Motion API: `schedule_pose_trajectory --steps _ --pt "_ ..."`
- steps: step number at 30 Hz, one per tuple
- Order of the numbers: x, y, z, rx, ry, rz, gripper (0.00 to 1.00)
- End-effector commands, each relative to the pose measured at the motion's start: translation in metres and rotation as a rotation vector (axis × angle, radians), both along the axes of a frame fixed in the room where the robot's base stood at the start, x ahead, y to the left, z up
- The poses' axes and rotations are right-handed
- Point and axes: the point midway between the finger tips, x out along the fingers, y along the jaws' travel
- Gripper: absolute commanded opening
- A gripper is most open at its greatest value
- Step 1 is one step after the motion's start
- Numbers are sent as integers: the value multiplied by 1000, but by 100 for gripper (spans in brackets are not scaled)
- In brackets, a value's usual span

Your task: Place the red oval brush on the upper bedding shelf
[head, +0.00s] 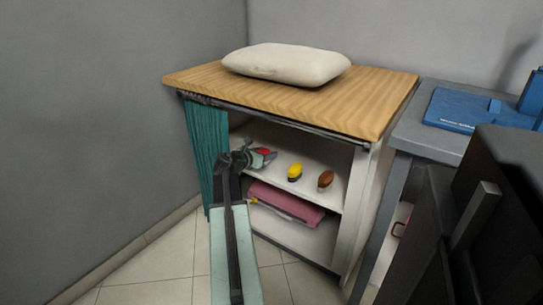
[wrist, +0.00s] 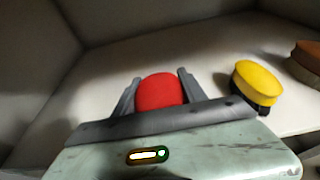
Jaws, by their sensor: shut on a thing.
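The red oval brush (wrist: 161,92) is between the two fingers of my gripper (wrist: 160,90) in the wrist view, and the gripper is shut on it. In the head view, my gripper (head: 262,157) reaches into the left part of the cabinet's upper shelf (head: 303,156), with a bit of the red brush (head: 264,151) showing. The white shelf surface (wrist: 215,50) spreads around and beyond the brush. I cannot tell whether the brush touches the shelf.
A yellow brush (head: 295,172) and a brown brush (head: 325,179) stand to the right on the shelf. A teal curtain (head: 205,150) hangs at the left. A pillow (head: 287,64) lies on the wooden top (head: 365,98).

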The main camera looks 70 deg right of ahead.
Motion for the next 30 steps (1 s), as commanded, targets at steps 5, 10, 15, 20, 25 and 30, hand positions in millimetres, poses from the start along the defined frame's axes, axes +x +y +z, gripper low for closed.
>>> schedule_pose_trajectory --steps 5,10,15,20,25,30 --pt "-5 -22 0 1 1 0 7" --pt "-6 -25 0 1 0 1 7" --pt "-12 -51 -5 1 -1 0 7" --pt "-11 -46 -36 0 0 2 7" --pt "-11 -45 -31 0 0 2 7" --pt "-11 -45 -35 0 0 3 7"
